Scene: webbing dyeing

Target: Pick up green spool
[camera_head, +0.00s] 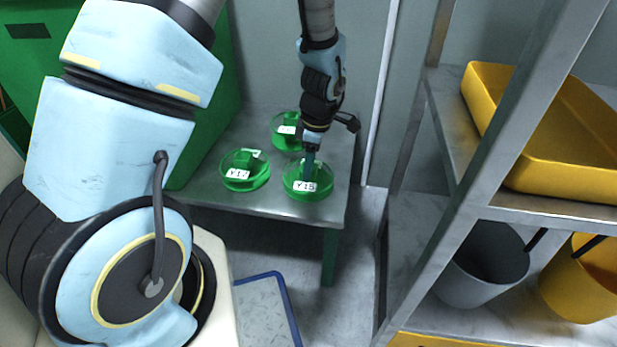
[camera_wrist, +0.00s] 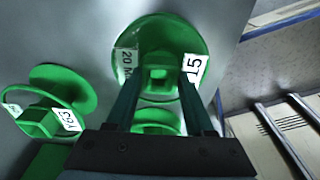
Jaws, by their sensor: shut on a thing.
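A green spool with a white label that seems to read Y15 (camera_head: 323,188) sits at the front right of a small metal table (camera_head: 205,199). My gripper (camera_head: 309,172) reaches down into it from above and is shut on its raised middle. In the wrist view, my gripper's fingers (camera_wrist: 160,88) lie on either side of the square hub of this spool (camera_wrist: 180,40), and its round flange shows around them. The spool looks upright and on the table; any gap beneath it cannot be told. The fingertips are partly hidden in the head view.
A second green spool (camera_head: 236,184) stands close to the left, and a third (camera_head: 280,139) behind, partly hidden by my arm. A metal shelf rack with a yellow tray (camera_head: 560,135), a grey bucket (camera_head: 478,275) and a yellow bucket (camera_head: 575,295) stands right. A green cabinet (camera_head: 215,100) stands left.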

